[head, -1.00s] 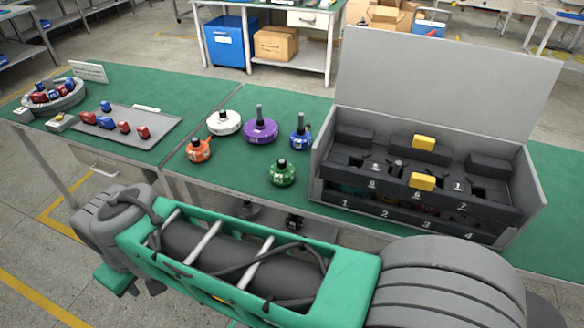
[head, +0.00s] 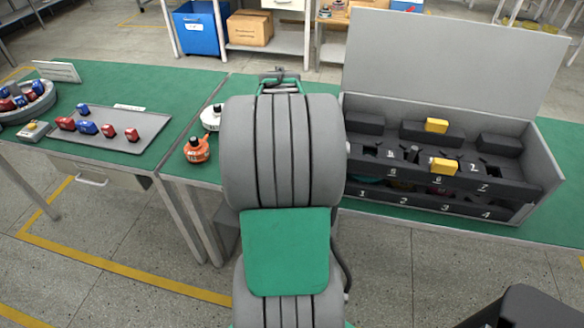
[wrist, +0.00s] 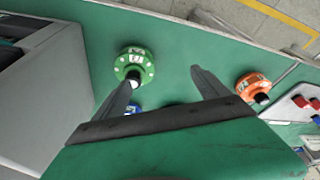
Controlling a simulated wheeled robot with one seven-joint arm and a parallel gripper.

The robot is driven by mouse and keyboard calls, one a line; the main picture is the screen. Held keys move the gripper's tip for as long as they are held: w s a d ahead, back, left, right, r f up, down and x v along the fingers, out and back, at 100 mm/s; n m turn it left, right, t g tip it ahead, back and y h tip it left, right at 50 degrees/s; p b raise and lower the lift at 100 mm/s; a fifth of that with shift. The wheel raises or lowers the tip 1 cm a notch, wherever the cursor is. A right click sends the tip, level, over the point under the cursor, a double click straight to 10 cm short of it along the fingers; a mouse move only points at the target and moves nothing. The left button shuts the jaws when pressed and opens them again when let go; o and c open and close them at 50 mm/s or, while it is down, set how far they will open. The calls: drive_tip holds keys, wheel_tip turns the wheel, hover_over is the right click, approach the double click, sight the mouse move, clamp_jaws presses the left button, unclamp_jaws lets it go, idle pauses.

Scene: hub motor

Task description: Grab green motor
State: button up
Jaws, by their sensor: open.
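The green motor (wrist: 134,64) shows in the wrist view on the green table, with a pale label on its side. It lies just past the tip of the left-hand finger. My gripper (wrist: 163,77) is open, with nothing between its fingers, and points down at the table. The green motor is to the left of the gap between the fingers. In the head view my arm hides the green motor.
The orange motor (head: 196,149) and white motor (head: 211,118) stand left of my arm. A blue motor (wrist: 133,108) is partly hidden by a finger. The open grey case (head: 535,165) stands right. A tray (head: 140,133) of small parts lies left.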

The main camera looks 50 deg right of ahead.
drive_tip(key=shift+o, duration=1.4)
drive_tip(key=shift+m, duration=0.5)
drive_tip(key=d, duration=0.1)
drive_tip(key=s+d+f, duration=0.1)
drive_tip(key=d, duration=0.1)
drive_tip(key=s+d+f, duration=0.1)
drive_tip(key=shift+s+d, duration=0.2)
drive_tip(key=x, duration=0.4)
drive_tip(key=p+x, duration=0.1)
drive_tip(key=x, duration=0.2)
drive_tip(key=shift+d+r, duration=0.1)
drive_tip(key=shift+d, duration=0.25)
drive_tip(key=shift+c, duration=0.6)
drive_tip(key=c, duration=1.9)
drive_tip(key=shift+r, duration=0.15)
drive_tip(key=shift+c, duration=0.6)
